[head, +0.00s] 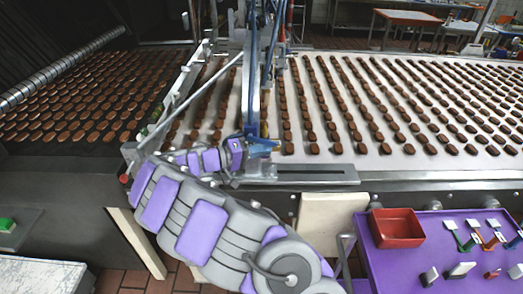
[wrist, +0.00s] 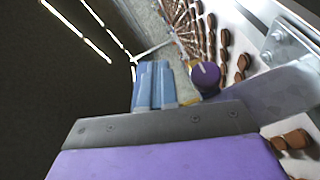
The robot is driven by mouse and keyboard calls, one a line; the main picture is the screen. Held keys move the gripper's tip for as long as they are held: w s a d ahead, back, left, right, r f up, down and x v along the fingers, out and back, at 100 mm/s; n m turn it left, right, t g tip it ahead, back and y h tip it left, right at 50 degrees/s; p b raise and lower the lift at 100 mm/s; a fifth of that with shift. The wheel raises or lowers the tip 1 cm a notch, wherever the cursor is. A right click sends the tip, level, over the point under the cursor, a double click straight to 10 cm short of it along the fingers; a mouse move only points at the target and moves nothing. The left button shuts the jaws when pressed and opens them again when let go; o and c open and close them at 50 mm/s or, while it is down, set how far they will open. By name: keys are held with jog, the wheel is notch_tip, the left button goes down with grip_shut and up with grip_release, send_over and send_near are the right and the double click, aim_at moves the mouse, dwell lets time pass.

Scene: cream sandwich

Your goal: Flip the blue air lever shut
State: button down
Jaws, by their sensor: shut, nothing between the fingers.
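My gripper (head: 262,147) is at the conveyor's near edge, by the foot of the upright machine frame, in the head view. In the wrist view its blue fingers (wrist: 155,86) are together with nothing between them. Just right of the fingertips in the wrist view is a round violet-blue part (wrist: 205,76) with a pale yellow stripe. It may be the air lever, but I cannot tell its position or whether the fingers touch it. In the head view I cannot pick out the lever; my gripper and the frame cover that spot.
The machine frame (head: 253,80) rises over the white conveyor (head: 400,160), which carries rows of brown biscuits. A metal plate (wrist: 285,50) stands right of the fingers in the wrist view. A red bin (head: 396,228) and small tools sit on a purple table (head: 400,275) at lower right.

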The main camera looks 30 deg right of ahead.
dwell(0.5)
jog(key=w+a+f, duration=0.2)
jog(key=a+f, duration=0.4)
jog(key=a, duration=0.4)
jog(key=shift+w+a+f, duration=0.15)
jog(key=shift+w+a, duration=0.15)
jog(key=shift+w, duration=0.05)
jog(key=shift+d, duration=0.15)
